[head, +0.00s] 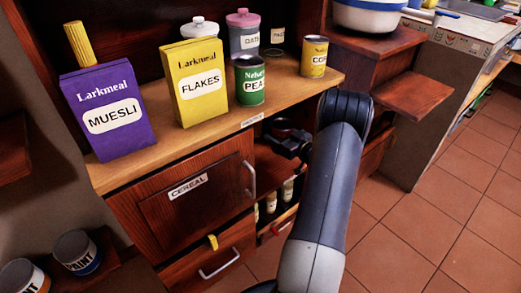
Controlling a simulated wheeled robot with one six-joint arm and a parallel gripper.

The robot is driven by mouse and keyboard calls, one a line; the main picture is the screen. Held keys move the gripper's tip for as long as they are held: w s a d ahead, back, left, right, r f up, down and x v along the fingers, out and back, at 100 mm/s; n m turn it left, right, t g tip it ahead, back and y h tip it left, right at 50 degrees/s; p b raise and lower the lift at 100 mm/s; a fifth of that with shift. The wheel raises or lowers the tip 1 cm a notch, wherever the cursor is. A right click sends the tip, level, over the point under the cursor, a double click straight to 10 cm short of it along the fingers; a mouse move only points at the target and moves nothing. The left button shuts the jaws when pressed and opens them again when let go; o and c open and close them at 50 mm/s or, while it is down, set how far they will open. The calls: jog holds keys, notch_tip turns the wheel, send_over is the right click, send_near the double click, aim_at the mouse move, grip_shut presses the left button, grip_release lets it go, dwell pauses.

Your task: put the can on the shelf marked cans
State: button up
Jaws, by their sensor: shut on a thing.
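My gripper (284,139) is inside the open compartment under the counter, right of the cereal door. It is shut on a dark, round-topped thing that looks like the can (284,126). The compartment's shadow and the gripper hide most of it, and I cannot tell whether it touches the shelf. A small label (252,120) is on the counter edge above this compartment, too small to read. A green pea can (250,84) and a yellow can (314,57) marked "CO..." stand upright on the counter.
Purple muesli (108,112) and yellow flakes (197,84) boxes stand on the counter with lidded jars behind. Several bottles (271,200) stand below the gripper. The cereal door (197,190) is shut. A wooden step (401,96) juts out at right. Floor is clear at right.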

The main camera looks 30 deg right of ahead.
notch_tip(320, 180, down, 10)
jog(key=b, duration=0.3)
jog(key=shift+r, duration=0.25)
jog(key=shift+f, duration=0.1)
jog(key=shift+f+b, duration=0.15)
jog(key=shift+b, duration=0.2)
jog(key=o, duration=1.3)
jog(key=shift+o, duration=0.2)
jog(key=shift+s+d+r+p, duration=0.1)
jog(key=shift+s+r+p, duration=0.1)
jog(key=shift+s+p, duration=0.15)
jog(key=s+d+p, duration=0.1)
jog(key=s+p, duration=0.1)
jog(key=s, duration=0.9)
jog(key=shift+d, duration=0.3)
